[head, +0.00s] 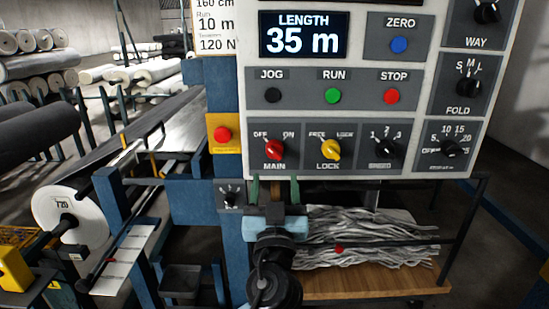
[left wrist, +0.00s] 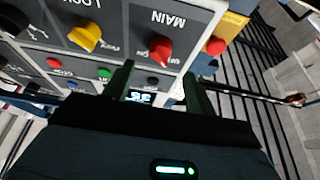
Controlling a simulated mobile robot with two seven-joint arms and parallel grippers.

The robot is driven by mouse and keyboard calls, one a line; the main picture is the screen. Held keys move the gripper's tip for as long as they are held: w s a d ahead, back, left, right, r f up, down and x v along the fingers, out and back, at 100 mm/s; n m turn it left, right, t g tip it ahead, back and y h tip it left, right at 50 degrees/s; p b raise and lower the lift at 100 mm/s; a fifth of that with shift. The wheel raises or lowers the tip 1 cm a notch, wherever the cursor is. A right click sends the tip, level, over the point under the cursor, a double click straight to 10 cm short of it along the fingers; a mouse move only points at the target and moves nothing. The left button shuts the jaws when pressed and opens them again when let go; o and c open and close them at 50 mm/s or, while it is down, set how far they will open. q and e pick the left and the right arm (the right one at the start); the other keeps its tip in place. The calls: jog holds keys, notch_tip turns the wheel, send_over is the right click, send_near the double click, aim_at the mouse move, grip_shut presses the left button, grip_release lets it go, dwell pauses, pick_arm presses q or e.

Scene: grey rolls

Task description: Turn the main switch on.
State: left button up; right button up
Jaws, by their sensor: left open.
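The main switch is a red knob (head: 273,150) on the grey control panel (head: 350,104), under the marks OFF and ON. Its pointer appears to lean up-left toward OFF. In the left wrist view the red knob (left wrist: 161,50) shows upside down, ahead of and between the two fingertips. My left gripper (head: 275,184) is open and empty, just below the panel's lower edge in the head view, with its fingers pointing up. The left gripper (left wrist: 158,80) also shows in the left wrist view, apart from the knob. My right gripper is in neither view.
The yellow lock knob (head: 330,150) sits right of the main switch. A red emergency button (head: 222,134) on a yellow plate is to its left. The lit display (head: 303,36) reads 35 m. Below the panel, grey strips (head: 360,238) lie on a wooden shelf (head: 370,284).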

aim_at(274, 156)
pick_arm(q)
jog(key=p+x, duration=0.1)
jog(key=x, duration=0.4)
jog(key=shift+w+r, duration=0.2)
jog(key=shift+w, duration=0.1)
jog(key=shift+x, duration=0.85)
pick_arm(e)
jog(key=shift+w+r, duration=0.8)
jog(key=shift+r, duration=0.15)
pick_arm(q)
jog(key=shift+f, duration=0.1)
jog(key=shift+c, duration=0.5)
jog(key=c, duration=0.9)
